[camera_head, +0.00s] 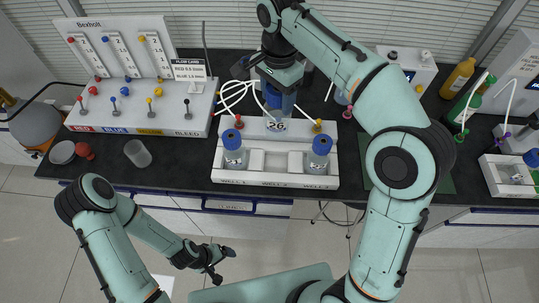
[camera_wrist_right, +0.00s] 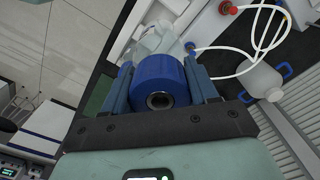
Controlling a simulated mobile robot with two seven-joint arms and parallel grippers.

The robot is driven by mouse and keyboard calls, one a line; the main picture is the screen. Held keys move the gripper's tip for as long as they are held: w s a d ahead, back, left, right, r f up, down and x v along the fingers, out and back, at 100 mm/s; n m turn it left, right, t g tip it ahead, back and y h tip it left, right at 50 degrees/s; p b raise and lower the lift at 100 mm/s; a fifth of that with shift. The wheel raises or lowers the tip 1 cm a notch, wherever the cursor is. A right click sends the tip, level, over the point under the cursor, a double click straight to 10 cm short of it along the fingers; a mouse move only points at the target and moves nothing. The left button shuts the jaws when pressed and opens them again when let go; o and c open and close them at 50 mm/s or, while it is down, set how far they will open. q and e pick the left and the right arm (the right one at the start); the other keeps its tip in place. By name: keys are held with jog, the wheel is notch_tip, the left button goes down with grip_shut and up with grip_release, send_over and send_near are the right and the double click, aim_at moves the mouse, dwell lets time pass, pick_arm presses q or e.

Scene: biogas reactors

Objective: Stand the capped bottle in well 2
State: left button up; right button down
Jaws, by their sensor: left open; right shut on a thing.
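The white rack (camera_head: 222,176) has wells 1, 2 and 3 marked along its front. A bottle with a blue cap (camera_head: 233,153) stands at well 1 and another (camera_head: 318,155) at well 3. Well 2 (camera_head: 275,162), in the middle, shows no bottle in it. My right gripper (camera_head: 281,92) is shut on a blue-capped bottle (camera_head: 280,102) behind well 2. In the right wrist view the blue cap (camera_wrist_right: 158,82) sits between both fingers, with the clear body beyond it. The bottle's lower end is hard to make out. My left gripper (camera_head: 217,262) is open and empty, in front of the bench.
A white valve panel (camera_head: 140,118) with coloured knobs stands at the left. White tubes (camera_head: 232,95) loop behind the rack. An orange bottle (camera_head: 457,78) and a second white rack (camera_head: 505,175) are at the right.

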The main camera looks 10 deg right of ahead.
aim_at(277, 133)
notch_tip(277, 133, down, 14)
jog(key=b, duration=0.2)
jog(key=shift+s+d+b, duration=0.1)
jog(key=shift+s+b, duration=0.05)
jog(key=shift+b, duration=0.2)
pick_arm(q)
jog(key=s+f, duration=0.4)
jog(key=shift+s+f+g, duration=0.3)
jog(key=shift+s, duration=0.1)
pick_arm(e)
jog(key=shift+f, duration=2.35)
jog(key=shift+f+b, duration=0.2)
jog(key=shift+b, duration=0.15)
jog(key=shift+c, duration=2.1)
grip_release()
jog(key=shift+o, duration=0.6)
pick_arm(q)
jog(key=shift+s+f, duration=0.1)
